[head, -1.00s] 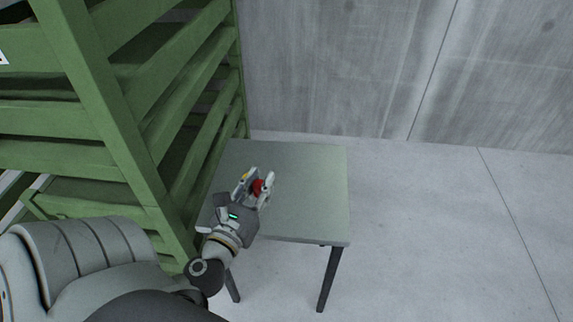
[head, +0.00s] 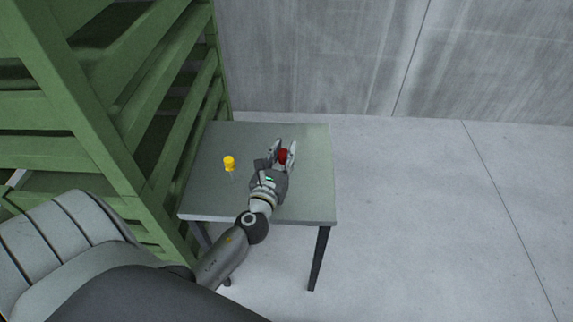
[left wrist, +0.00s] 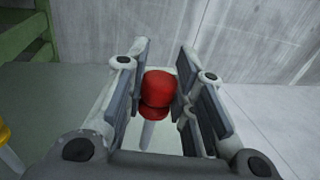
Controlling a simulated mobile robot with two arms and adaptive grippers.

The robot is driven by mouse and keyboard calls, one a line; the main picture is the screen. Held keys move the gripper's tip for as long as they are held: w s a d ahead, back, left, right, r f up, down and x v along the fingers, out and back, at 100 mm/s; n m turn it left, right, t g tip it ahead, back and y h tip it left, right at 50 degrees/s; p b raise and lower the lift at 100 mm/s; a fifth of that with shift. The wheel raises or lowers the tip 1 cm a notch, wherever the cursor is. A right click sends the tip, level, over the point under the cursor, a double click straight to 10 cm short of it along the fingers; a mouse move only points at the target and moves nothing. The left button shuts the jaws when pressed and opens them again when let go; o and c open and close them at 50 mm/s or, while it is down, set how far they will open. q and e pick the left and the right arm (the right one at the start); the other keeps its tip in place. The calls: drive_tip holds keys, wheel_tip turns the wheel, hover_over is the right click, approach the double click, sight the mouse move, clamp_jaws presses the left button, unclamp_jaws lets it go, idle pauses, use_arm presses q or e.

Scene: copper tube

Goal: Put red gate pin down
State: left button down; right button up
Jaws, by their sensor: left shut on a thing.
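The red gate pin (head: 283,156) has a red head and a pale shaft pointing down. It sits between the fingers of my left gripper (head: 283,150), which is shut on it above the table (head: 310,200). In the left wrist view the red gate pin (left wrist: 158,92) shows between the two finger pads of the left gripper (left wrist: 160,85). I cannot tell whether the shaft's tip touches the table top. My right gripper is not in view.
A yellow-headed pin (head: 229,163) stands on the table left of my left gripper. A green slatted rack (head: 140,130) rises close along the table's left side. A concrete wall (head: 320,60) stands behind. The table's right part is clear.

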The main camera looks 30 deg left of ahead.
use_arm(q)
drive_tip(key=shift+w+f, duration=0.25)
drive_tip(key=shift+f, duration=0.05)
drive_tip(key=f+b, duration=0.2)
drive_tip(key=f, duration=0.1)
drive_tip(key=shift+w+d+f, duration=0.1)
drive_tip(key=shift+w+f, duration=0.05)
drive_tip(key=shift+w, duration=0.2)
drive_tip(key=shift+f+b, duration=0.25)
drive_tip(key=shift+b, duration=0.05)
drive_tip(key=shift+f, duration=0.2)
drive_tip(key=c, duration=1.2)
unclamp_jaws()
drive_tip(key=shift+r, duration=0.15)
